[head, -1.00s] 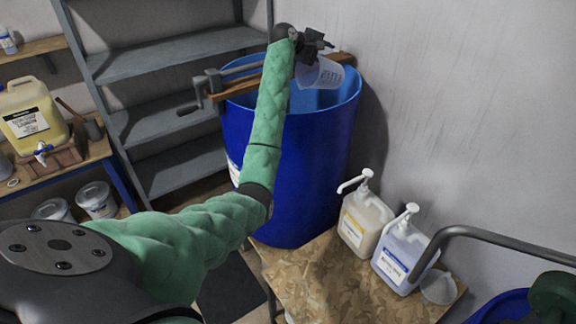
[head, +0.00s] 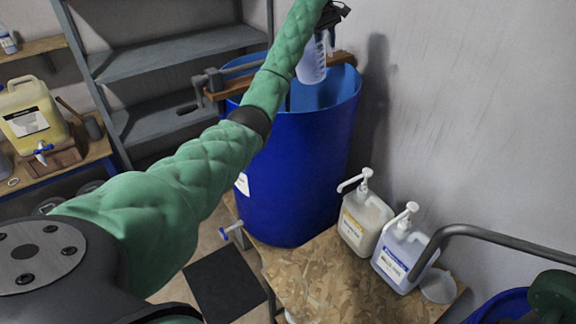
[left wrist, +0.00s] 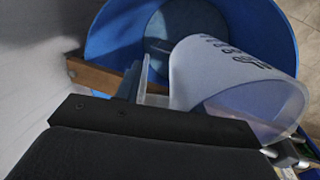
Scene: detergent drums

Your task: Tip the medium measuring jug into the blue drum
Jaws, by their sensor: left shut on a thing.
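The medium measuring jug (head: 312,66) is clear plastic with printed marks. It hangs nearly upright over the mouth of the blue drum (head: 303,175), at the rear rim. My left gripper (head: 327,38) is shut on its handle side, above the drum, partly cut off at the top edge. In the left wrist view the jug (left wrist: 225,70) lies across the blue drum's opening (left wrist: 112,35), its wide mouth towards the lower right. The gripper (left wrist: 140,88) is beside it. I cannot tell what is in the jug. My right gripper is not in view.
A wooden bar with a grey crank (head: 215,80) lies across the drum's rim. Two pump bottles (head: 363,220) (head: 403,250) stand on the chipboard bench (head: 330,285). Grey shelves (head: 170,60) stand behind left; a yellow canister (head: 30,110) is at far left. A wall is on the right.

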